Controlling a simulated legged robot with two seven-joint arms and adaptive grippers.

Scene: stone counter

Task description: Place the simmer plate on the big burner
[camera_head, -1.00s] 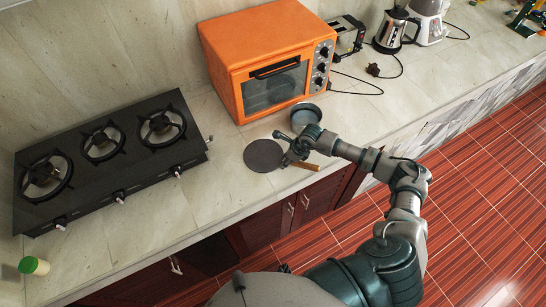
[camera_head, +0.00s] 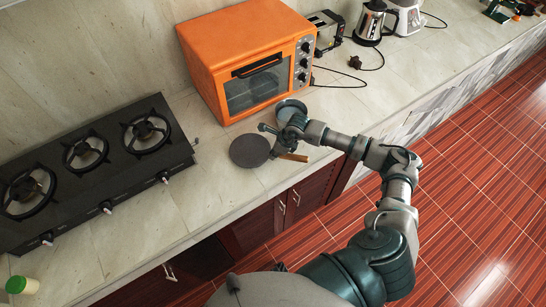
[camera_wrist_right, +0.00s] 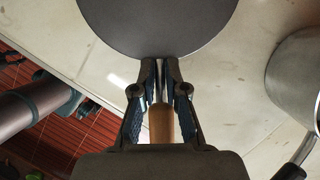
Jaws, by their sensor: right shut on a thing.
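The simmer plate is a flat dark grey disc (camera_head: 249,150) with a wooden handle (camera_head: 293,157); it is at the counter's front, right of the stove. Its disc fills the top of the right wrist view (camera_wrist_right: 158,22). My right gripper (camera_head: 276,149) is shut on the handle near the disc; in the wrist view its fingers (camera_wrist_right: 160,78) flank the handle's metal neck. I cannot tell whether the disc touches the counter. The black stove has three burners in a row; the left burner (camera_head: 28,192) looks the largest. My left gripper is out of view.
A metal pot (camera_head: 291,108) stands just behind my right gripper, before the orange oven (camera_head: 210,68). Bare counter (camera_head: 150,215) lies before the stove.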

